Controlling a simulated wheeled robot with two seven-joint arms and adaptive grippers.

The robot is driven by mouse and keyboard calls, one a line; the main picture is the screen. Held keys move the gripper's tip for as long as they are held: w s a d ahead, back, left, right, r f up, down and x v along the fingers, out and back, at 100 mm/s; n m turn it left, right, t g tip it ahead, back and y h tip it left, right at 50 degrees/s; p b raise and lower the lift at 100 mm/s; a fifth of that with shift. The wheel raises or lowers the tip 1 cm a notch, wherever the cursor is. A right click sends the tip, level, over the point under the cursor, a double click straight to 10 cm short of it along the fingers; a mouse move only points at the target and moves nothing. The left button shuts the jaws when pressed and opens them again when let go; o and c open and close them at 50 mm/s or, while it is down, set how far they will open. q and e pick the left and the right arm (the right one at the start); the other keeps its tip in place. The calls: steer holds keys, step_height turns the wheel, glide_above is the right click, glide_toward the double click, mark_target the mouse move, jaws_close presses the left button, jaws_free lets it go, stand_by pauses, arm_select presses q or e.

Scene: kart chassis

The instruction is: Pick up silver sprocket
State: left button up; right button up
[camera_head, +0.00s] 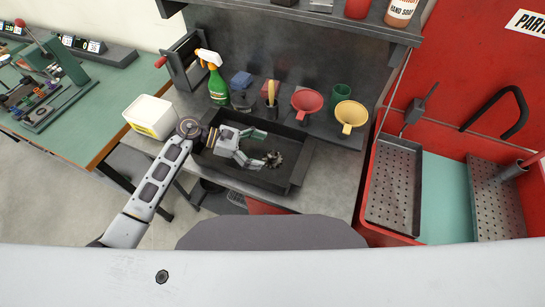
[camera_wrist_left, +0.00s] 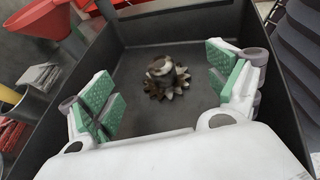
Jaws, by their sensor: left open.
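The silver sprocket (camera_head: 273,158) lies in a dark grey tray on the workbench. In the left wrist view the toothed, brownish-grey sprocket (camera_wrist_left: 163,78) sits on the tray floor, ahead of and between my fingers, with a gap on both sides. My left gripper (camera_head: 256,150) is over the tray, just left of the sprocket. It also shows in the left wrist view (camera_wrist_left: 165,92), with its green-padded fingers wide apart and nothing between them. My right gripper is not in view.
The dark tray (camera_head: 297,172) has raised walls around the gripper. Behind it stand a green spray bottle (camera_head: 216,82), a red funnel (camera_head: 307,103), a yellow funnel (camera_head: 350,114) and a green cup (camera_head: 341,95). A white box (camera_head: 149,116) is to the left. A shelf overhangs the back.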

mark_target(271, 153)
arm_select(q)
steer(key=shift+p+x, duration=0.55)
steer(key=shift+x, duration=0.6)
steer(key=shift+p+x, duration=0.35)
steer(key=shift+x, duration=0.9)
steer(key=shift+f, duration=0.1)
steer(key=c, duration=1.2)
step_height(271, 153, up, 18)
steer(key=b, duration=0.3)
